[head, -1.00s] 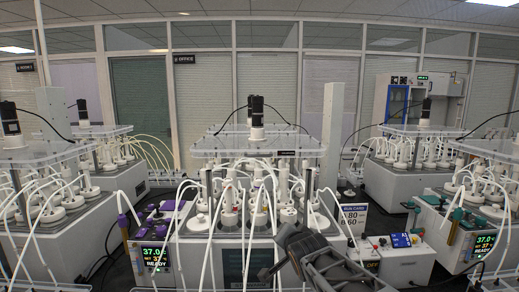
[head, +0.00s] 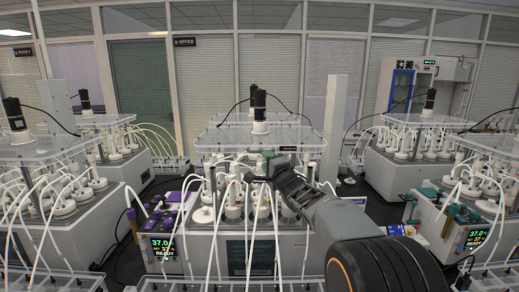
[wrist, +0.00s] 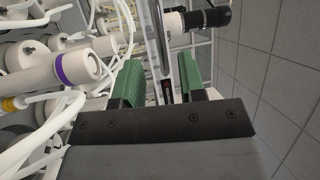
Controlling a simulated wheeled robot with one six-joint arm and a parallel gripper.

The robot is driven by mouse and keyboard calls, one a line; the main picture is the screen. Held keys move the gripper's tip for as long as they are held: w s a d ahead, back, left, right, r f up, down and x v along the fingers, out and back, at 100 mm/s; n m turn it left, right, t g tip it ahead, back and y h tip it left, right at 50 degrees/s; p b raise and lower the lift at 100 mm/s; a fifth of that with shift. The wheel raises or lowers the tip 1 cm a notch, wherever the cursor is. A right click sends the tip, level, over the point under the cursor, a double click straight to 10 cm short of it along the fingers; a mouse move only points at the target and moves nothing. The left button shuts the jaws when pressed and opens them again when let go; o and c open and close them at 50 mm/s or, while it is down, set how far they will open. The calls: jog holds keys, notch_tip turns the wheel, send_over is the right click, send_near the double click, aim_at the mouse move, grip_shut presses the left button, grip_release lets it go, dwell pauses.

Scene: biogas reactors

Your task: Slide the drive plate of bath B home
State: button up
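The middle bath (head: 262,245) has a clear drive plate (head: 235,142) across its top, with a black motor (head: 259,105) on a white mount. No letter B is legible on it. The plate sits over white vessels and looks level. My gripper (head: 262,166) is at its front edge in the head view. In the wrist view, the green finger pads of my gripper (wrist: 160,82) stand apart. The plate (wrist: 158,45) shows nearly edge-on in the gap between them, with a dark label on its edge. Whether either pad touches the plate cannot be told.
White tubes hang in front of the middle bath. A vessel with a purple ring (wrist: 72,68) lies close beside the fingers in the wrist view. Control boxes with 37.0 displays (head: 161,247) stand low at both sides. Similar baths (head: 60,215) flank left and right.

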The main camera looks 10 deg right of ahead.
aim_at(260, 151)
jog(key=p+x, duration=0.2)
jog(key=x, duration=0.4)
jog(key=shift+w+a, duration=0.1)
jog(key=shift+w, duration=0.25)
jog(key=shift+c, duration=0.3)
grip_shut()
